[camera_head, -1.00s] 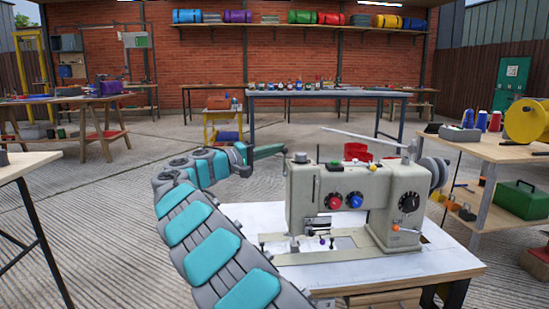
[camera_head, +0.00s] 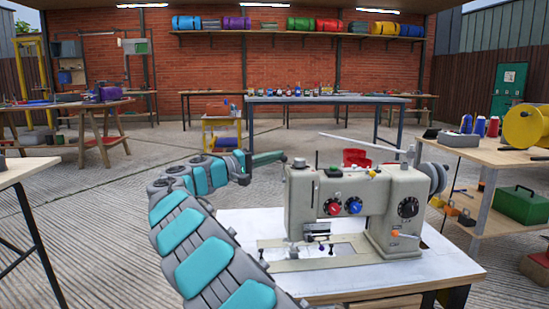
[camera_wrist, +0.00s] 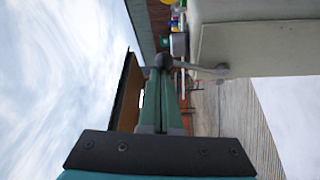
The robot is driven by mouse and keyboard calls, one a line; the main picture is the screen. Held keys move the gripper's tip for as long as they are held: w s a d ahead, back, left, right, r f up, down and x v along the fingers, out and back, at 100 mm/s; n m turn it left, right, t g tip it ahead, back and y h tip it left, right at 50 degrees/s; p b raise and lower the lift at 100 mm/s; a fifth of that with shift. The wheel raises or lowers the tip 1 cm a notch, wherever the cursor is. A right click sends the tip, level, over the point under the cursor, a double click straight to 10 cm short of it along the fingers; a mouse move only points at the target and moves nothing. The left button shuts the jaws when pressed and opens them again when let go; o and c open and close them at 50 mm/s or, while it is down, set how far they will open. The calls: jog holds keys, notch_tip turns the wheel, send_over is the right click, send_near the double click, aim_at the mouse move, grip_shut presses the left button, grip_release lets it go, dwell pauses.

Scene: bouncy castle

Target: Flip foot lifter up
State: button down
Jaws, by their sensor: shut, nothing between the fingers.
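The sewing machine (camera_head: 340,208) is beige-grey and stands upright on a white tabletop (camera_head: 455,262). Its needle and foot area (camera_head: 317,240) faces me at the lower left of the head. My gripper (camera_head: 284,154) has green fingers and is beside the machine's upper left end, pointing right. In the wrist view my gripper (camera_wrist: 162,72) is shut and empty. A grey lever (camera_wrist: 205,69), likely the foot lifter, lies across just beyond the fingertips, beside the machine body (camera_wrist: 260,48). A dark round knob overlaps the fingertips there; I cannot tell whether they touch. The lever cannot be made out in the head view.
A wooden bench (camera_head: 500,152) with a yellow reel (camera_head: 525,126) and a green toolbox (camera_head: 522,205) stands on the right. A long blue-grey table (camera_head: 330,99) is behind the machine.

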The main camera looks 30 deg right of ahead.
jog(key=a, duration=0.7)
jog(key=shift+a+f+p, duration=0.35)
jog(key=shift+p, duration=0.1)
